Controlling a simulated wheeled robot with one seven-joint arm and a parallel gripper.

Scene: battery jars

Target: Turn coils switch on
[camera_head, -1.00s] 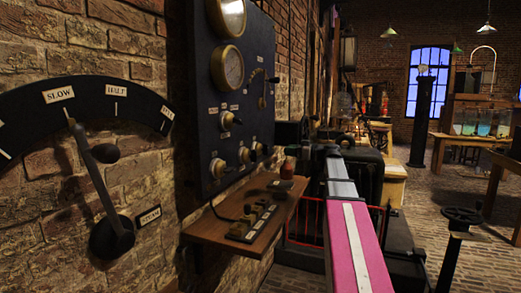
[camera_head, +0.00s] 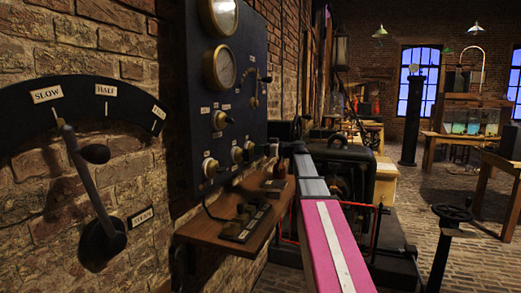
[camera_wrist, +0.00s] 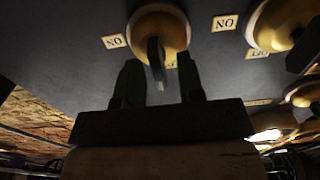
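The dark switch panel (camera_head: 220,110) on the brick wall carries several brass switches with small labels. The head view is too small to read which label says coils. In the wrist view, one brass switch (camera_wrist: 158,22) with a dark lever is straight ahead, with an ON label (camera_wrist: 114,42) beside it. My gripper (camera_wrist: 158,80) is open, its two dark fingers on either side of that lever with gaps showing. I cannot tell whether either finger touches it. In the head view my arm reaches the panel's lower right, and the fingers are not clear.
Another brass switch (camera_wrist: 280,22) is close on the right in the wrist view. A wooden shelf (camera_head: 195,232) with a small device (camera_head: 245,222) juts out below the panel. A large lever (camera_head: 90,190) is on the wall at left. A handwheel stand (camera_head: 447,240) is at right.

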